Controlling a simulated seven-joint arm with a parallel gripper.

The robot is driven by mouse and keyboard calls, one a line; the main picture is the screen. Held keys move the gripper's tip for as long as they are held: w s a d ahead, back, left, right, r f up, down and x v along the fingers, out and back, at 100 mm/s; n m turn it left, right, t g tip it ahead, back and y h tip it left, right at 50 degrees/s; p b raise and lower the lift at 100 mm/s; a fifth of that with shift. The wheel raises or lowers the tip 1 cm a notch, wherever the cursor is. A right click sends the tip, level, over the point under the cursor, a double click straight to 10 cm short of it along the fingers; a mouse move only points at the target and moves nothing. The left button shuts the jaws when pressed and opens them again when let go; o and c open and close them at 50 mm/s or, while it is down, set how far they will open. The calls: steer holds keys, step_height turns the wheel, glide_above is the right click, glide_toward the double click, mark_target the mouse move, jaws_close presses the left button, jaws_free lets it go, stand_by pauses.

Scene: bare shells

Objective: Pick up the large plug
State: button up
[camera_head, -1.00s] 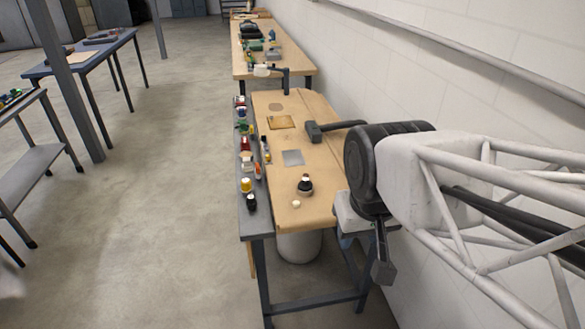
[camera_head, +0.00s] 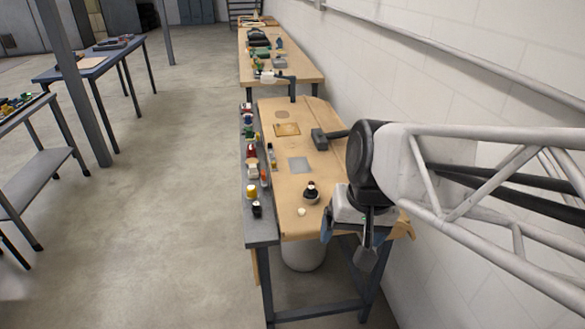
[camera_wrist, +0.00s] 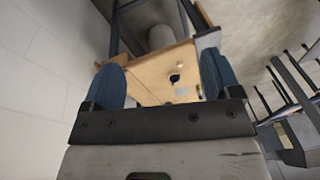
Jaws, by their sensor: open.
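A small cream round piece (camera_head: 301,212) lies nearer the table's front edge. My gripper (camera_wrist: 161,62) has its two blue fingers spread with nothing between them. In the head view my gripper (camera_head: 352,232) hangs by the table's near right corner, right of the dark piece.
A grey strip (camera_head: 262,228) along the table's left side carries several bottles and small items. A white wall (camera_head: 480,60) runs along the right.

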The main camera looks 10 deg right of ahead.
steer(key=w+a+f+m+g+y, duration=0.1)
steer(key=w+f+m+y, duration=0.15)
steer(key=w, duration=0.25)
steer(key=w+a+f+m+y, duration=0.1)
steer(key=w+m, duration=0.2)
steer(key=w, duration=0.2)
steer(key=m+t+y, duration=0.6)
steer(key=m+t, duration=0.1)
steer(key=m, duration=1.1)
glide_toward(307, 191)
steer(key=shift+w+a, duration=0.6)
steer(key=shift+a, duration=0.25)
steer(key=shift+a+f+n+y, duration=0.1)
steer(key=shift+n+y, duration=0.15)
steer(key=shift+x, duration=1.25)
steer(key=shift+x, duration=2.55)
